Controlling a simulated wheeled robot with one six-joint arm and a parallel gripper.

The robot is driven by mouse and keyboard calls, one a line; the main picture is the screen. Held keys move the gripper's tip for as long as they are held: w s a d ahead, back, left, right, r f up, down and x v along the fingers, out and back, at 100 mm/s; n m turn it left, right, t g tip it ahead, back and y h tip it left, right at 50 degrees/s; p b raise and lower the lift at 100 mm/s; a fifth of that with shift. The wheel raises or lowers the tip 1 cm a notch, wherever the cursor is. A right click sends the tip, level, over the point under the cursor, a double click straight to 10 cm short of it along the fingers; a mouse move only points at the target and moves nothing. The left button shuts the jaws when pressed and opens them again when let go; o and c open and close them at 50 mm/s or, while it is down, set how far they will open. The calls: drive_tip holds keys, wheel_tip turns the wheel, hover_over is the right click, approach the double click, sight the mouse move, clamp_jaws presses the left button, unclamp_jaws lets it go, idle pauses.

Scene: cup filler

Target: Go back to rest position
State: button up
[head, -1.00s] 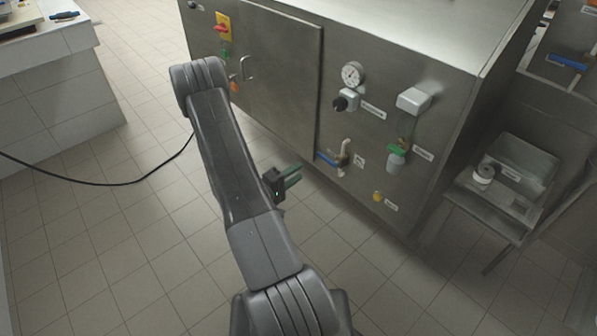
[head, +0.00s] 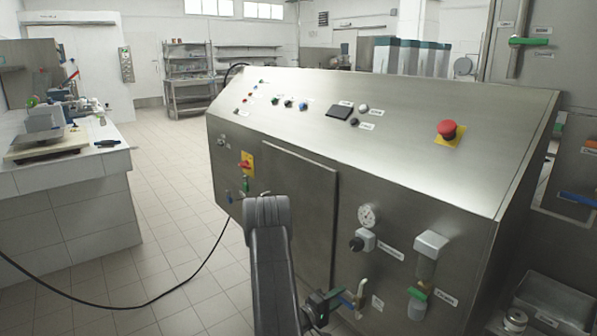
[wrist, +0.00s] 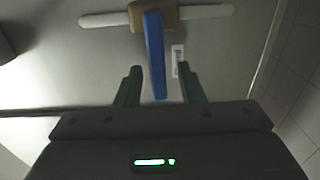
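My gripper (head: 335,299) is in front of the lower part of the steel machine. In the wrist view my gripper (wrist: 160,75) is open, with its two green fingers apart and no thing clamped. The blue valve handle (wrist: 155,55) lies between the fingers in that picture, with a gap on both sides. In the head view the blue handle (head: 347,299) shows just beyond the fingertips. Its pale pipe (head: 361,289) stands beside it. My arm rises bent, with its elbow in front of the machine's door.
A tiled counter (head: 70,165) stands left. A black cable (head: 120,305) crosses the floor. Open tiled floor (head: 170,175) lies between.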

drive_tip(key=shift+x, duration=1.1)
drive_tip(key=shift+a, duration=0.1)
drive_tip(key=v, duration=1.4)
drive_tip(key=x, duration=1.4)
drive_tip(key=shift+w+d, duration=0.1)
drive_tip(key=shift+d, duration=0.25)
drive_tip(key=shift+a+r+m+b, duration=0.25)
drive_tip(key=shift+r+m, duration=0.3)
drive_tip(key=shift+m, duration=0.65)
